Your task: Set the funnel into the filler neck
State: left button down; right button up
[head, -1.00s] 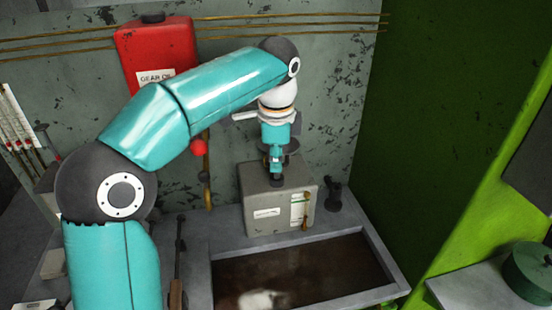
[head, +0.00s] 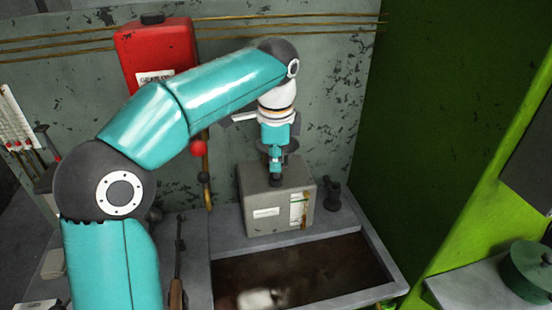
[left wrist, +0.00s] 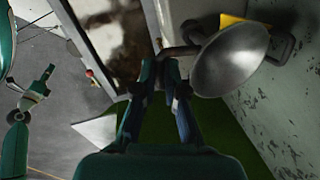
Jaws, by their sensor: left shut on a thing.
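The funnel (left wrist: 230,60) is a grey metal bowl at the upper right of the left wrist view, with a dark bent handle. In the head view it is a dark disc (head: 293,147), partly hidden behind my wrist. My left gripper (head: 276,172) points down over the grey box (head: 262,222) and is shut on the funnel's handle; its fingers also show in the left wrist view (left wrist: 168,62). The bowl is beside the fingers, above the box top. The filler neck is not clearly visible, and I cannot tell whether the funnel's spout touches it.
A dark tray with a pale rim (head: 385,262) is in front of the box. A small dark fitting (head: 332,195) stands right of the box. A red container (head: 155,50) hangs on the back wall. A green wall (head: 440,120) closes the right side.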

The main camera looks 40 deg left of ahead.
pick_arm(q)
jog(key=shift+f+b, duration=1.15)
jog(key=shift+f, duration=0.6)
jog(key=c, duration=1.2)
grip_release()
jog(key=shift+s+d+r, duration=0.25)
jog(key=shift+s+r, duration=0.05)
jog(key=shift+r, duration=1.65)
jog(key=shift+s+d+r, duration=0.2)
jog(key=shift+s+r, duration=0.05)
jog(key=shift+r, duration=1.7)
jog(key=shift+s+d+r, duration=0.25)
jog(key=shift+s+r, duration=0.05)
jog(key=shift+r, duration=1.65)
